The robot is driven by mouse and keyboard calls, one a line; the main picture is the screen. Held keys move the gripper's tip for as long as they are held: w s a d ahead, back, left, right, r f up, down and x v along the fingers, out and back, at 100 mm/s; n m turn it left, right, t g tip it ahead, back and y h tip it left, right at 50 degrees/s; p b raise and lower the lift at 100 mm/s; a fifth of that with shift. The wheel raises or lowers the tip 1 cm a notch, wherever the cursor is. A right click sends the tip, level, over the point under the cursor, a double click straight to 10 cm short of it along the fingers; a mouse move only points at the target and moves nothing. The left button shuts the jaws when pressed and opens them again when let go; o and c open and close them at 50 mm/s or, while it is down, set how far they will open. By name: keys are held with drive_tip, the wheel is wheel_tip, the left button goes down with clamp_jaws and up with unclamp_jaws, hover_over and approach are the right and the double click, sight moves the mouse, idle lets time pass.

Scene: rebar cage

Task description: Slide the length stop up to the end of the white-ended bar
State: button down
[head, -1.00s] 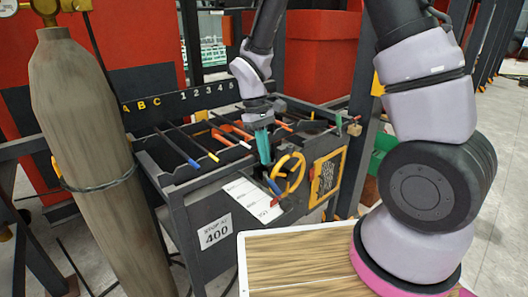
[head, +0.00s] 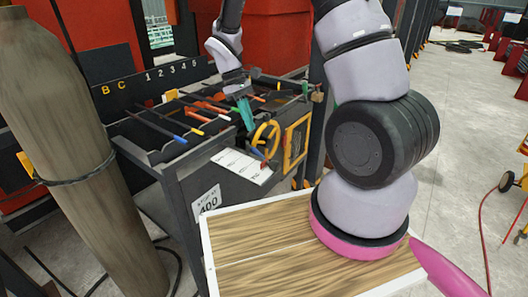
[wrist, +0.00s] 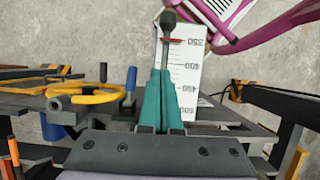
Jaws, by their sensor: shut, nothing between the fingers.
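My gripper (head: 246,115) has teal fingers, shut and empty, pointing down over the bench beside the yellow handwheel. In the wrist view my fingers (wrist: 160,100) are together. Just beyond their tips is a black knob on a stem (wrist: 168,20) with a red pointer (wrist: 173,41), apparently the length stop. The pointer lies near the 350 mark of the white scale (wrist: 185,75). I cannot tell whether the fingers touch the stem. The white-ended bar (head: 224,116) lies in the rack, left of my gripper, beside yellow-ended (head: 197,131) and blue-ended (head: 179,140) bars.
The yellow handwheel (head: 274,130) and a yellow-framed panel (head: 297,142) are right of my gripper. A "400" sign (head: 208,203) hangs on the bench front. A gas cylinder (head: 75,150) stands at left. A dark upright post stands behind the bench's right end.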

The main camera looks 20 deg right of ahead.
drive_tip(key=x, duration=0.8)
drive_tip(key=shift+s+f, duration=0.2)
drive_tip(key=shift+f, duration=0.1)
drive_tip(key=shift+s+d+r, duration=0.2)
drive_tip(key=shift+s+d, duration=0.6)
drive_tip(key=shift+s, duration=0.2)
drive_tip(key=shift+s+d, duration=0.3)
drive_tip(key=shift+s, duration=0.1)
drive_tip(key=shift+s+d, duration=0.4)
drive_tip(key=shift+s, duration=0.15)
